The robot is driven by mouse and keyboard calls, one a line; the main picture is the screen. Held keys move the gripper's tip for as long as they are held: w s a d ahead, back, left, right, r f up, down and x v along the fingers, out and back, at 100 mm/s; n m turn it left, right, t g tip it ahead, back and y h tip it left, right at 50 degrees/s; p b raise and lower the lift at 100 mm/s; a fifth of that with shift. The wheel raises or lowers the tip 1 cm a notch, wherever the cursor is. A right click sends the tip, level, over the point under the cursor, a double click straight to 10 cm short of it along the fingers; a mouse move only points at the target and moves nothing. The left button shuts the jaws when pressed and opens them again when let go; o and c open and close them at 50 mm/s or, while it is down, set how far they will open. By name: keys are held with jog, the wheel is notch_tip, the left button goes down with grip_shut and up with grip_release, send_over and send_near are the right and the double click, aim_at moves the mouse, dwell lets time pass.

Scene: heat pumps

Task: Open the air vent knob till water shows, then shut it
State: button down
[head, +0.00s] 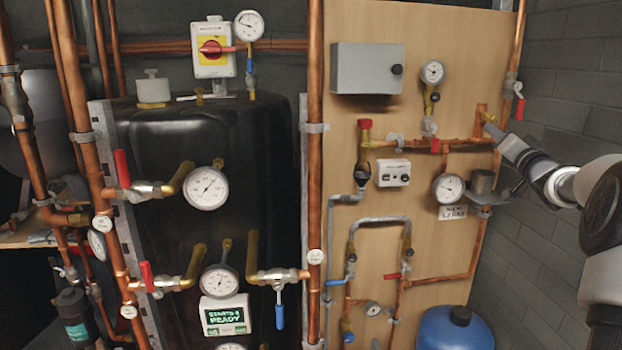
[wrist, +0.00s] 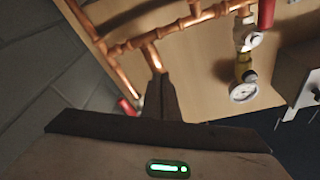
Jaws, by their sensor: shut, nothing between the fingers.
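A small brass fitting (head: 489,117), which looks like the air vent, sits at the top of a short copper pipe on the right of the wooden board. My gripper (head: 492,127) reaches in from the right and its tip is at or just in front of this fitting; I cannot tell whether they touch. In the wrist view my gripper (wrist: 161,76) has its dark fingers together with nothing between them, pointing at a copper pipe. The fingers hide the vent knob there. A small metal cup (head: 483,181) stands on a bracket below. I see no water.
A pressure gauge (head: 448,188) and a red valve handle (head: 435,146) are left of my gripper. A grey box (head: 367,68) hangs higher on the board. A copper pipe and a grey block wall (head: 565,85) close off the right side. A blue vessel (head: 455,330) stands below.

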jog(key=shift+d+r, duration=0.1)
jog(key=shift+d, duration=0.5)
jog(key=shift+f, duration=0.25)
jog(key=shift+r+b+v, duration=0.15)
jog(key=shift+b+v, duration=0.25)
jog(key=shift+v, duration=1.1)
jog(key=shift+r+b+v, duration=0.1)
jog(key=shift+b+v, duration=0.3)
jog(key=shift+v, duration=1.05)
jog(key=shift+d, duration=0.2)
